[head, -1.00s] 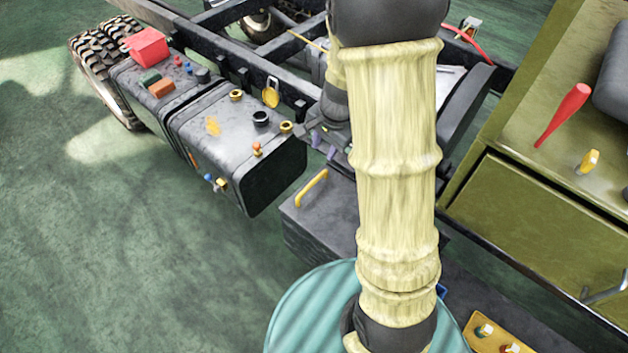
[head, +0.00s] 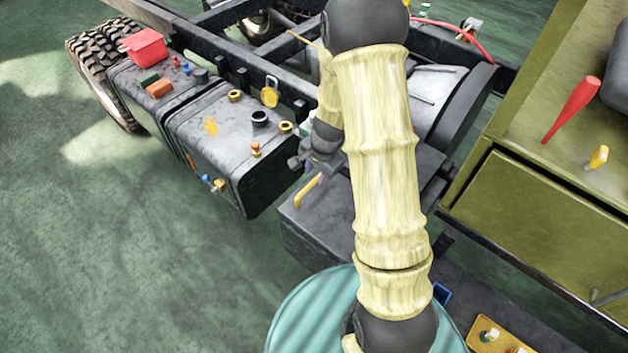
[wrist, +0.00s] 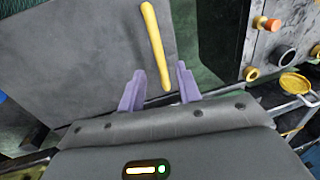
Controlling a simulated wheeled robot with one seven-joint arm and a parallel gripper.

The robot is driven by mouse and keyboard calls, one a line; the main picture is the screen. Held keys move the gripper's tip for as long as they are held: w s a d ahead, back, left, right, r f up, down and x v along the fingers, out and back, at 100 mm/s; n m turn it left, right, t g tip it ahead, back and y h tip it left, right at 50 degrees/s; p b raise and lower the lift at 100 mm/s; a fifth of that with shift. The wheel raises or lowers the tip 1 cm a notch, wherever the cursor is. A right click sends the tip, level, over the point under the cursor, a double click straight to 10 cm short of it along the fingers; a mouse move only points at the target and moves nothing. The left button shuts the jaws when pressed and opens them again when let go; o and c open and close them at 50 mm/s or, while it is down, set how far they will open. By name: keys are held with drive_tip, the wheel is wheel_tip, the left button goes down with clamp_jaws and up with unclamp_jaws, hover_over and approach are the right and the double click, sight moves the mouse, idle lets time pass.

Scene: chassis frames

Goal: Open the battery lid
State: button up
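The battery lid (head: 325,218) is the flat dark grey top of a box beside the chassis, and it lies closed. A yellow bar handle (head: 308,190) sits near its left edge. In the wrist view the lid (wrist: 80,60) is a grey panel, with the yellow handle (wrist: 155,45) running up and down the picture. My gripper (wrist: 160,88) is open and empty, its two purple fingers apart. The handle's near end appears between the fingertips; I cannot tell how far beyond them it is. In the head view my arm hides part of the box, and the gripper is partly hidden.
A grey tank (head: 225,140) with caps and small coloured fittings stands left of the box. An olive cabinet (head: 540,210) stands to the right. A teal round surface (head: 300,315) is at the front. The green floor at left is clear.

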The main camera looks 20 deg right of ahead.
sight(313, 182)
drive_tip(key=f, duration=0.4)
drive_tip(key=shift+w+a, duration=0.25)
drive_tip(key=shift+w, duration=0.1)
clamp_jaws()
